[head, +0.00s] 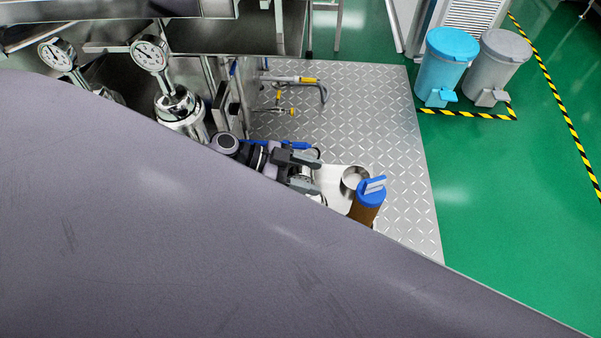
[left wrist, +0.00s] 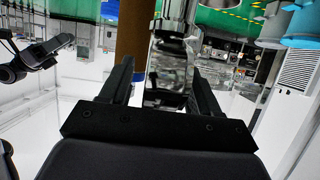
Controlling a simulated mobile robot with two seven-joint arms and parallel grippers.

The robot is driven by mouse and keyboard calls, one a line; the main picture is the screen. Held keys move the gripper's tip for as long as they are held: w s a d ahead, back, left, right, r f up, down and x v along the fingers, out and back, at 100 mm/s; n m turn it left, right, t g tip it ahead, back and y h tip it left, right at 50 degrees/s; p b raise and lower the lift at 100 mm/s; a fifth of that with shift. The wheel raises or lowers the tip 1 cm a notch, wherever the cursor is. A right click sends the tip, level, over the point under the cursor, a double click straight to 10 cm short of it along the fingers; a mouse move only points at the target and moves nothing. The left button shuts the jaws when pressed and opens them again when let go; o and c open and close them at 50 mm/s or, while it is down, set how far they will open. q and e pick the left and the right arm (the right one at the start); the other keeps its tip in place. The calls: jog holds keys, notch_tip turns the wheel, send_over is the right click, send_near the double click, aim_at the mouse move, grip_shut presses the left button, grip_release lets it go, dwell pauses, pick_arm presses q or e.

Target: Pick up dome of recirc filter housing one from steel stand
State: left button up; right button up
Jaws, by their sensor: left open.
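In the head view my left gripper (head: 312,173) points right, toward a shiny round steel piece (head: 354,178) that looks like the dome. The dome sits on a white surface, which may be the top of the stand. In the left wrist view my left gripper (left wrist: 160,75) is open, its two black fingers apart. Shiny steel (left wrist: 170,72) shows between and beyond the fingers; I cannot tell whether they touch it. A large grey-purple surface close to the camera hides the lower left of the head view.
Steel housings with gauges (head: 180,105) stand at left. Blue (head: 447,62) and grey (head: 497,66) bins stand far right. The tread plate (head: 375,115) is mostly clear.

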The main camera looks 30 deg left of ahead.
pick_arm(q)
grip_shut()
dwell(1.2)
jog(key=shift+w+r, duration=0.1)
jog(key=shift+r, duration=0.05)
